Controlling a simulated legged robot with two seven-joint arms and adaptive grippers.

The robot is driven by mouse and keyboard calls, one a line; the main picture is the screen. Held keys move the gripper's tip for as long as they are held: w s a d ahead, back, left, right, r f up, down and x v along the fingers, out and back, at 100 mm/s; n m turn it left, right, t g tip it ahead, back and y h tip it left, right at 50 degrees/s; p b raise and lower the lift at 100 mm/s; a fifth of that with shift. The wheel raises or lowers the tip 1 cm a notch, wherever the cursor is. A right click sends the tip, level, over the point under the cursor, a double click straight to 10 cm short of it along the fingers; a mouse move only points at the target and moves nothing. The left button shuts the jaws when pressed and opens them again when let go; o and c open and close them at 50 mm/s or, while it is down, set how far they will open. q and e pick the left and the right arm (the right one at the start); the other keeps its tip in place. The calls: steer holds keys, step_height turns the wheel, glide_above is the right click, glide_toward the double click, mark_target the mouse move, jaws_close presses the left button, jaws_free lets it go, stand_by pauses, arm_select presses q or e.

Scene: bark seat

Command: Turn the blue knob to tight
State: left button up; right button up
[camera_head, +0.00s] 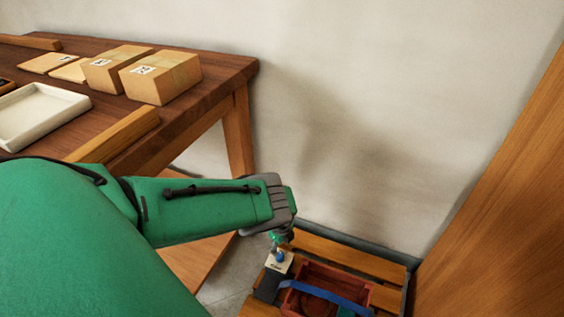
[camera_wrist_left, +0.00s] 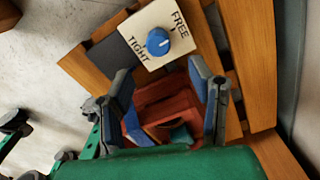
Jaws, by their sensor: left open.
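The blue knob (camera_wrist_left: 158,42) sits on a cream panel (camera_wrist_left: 178,22) marked FREE and TIGHT. A pale mark shows on the knob's face, but I cannot tell surely which word it points at. In the head view the knob (camera_head: 281,257) is small, just below my left gripper (camera_head: 282,238). In the left wrist view my left gripper (camera_wrist_left: 168,84) is open, with nothing between its fingers. The knob lies beyond the fingertips, and I see no contact. My right gripper is in neither view.
The panel stands on a slatted wooden seat (camera_head: 345,254) beside a red crate (camera_head: 302,272) with a blue strap (camera_head: 332,297). A wooden table (camera_head: 215,72) with boxes (camera_head: 160,78) and a white tray (camera_head: 40,115) is at left. A wall and wooden panel (camera_head: 505,210) bound the right.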

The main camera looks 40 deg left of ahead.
mark_target(280, 255)
arm_select(q)
steer(key=f+b, duration=0.1)
steer(key=f, duration=0.1)
steer(key=f+b, duration=0.2)
steer(key=f, duration=0.1)
steer(key=f+b, duration=0.1)
steer(key=f, duration=0.1)
steer(key=shift+a+f+b, duration=0.3)
steer(key=shift+f+b, duration=0.1)
steer(key=shift+f, duration=0.3)
steer(key=shift+d+b, duration=0.15)
steer(key=shift+b, duration=0.2)
steer(key=shift+c, duration=0.5)
jaws_close()
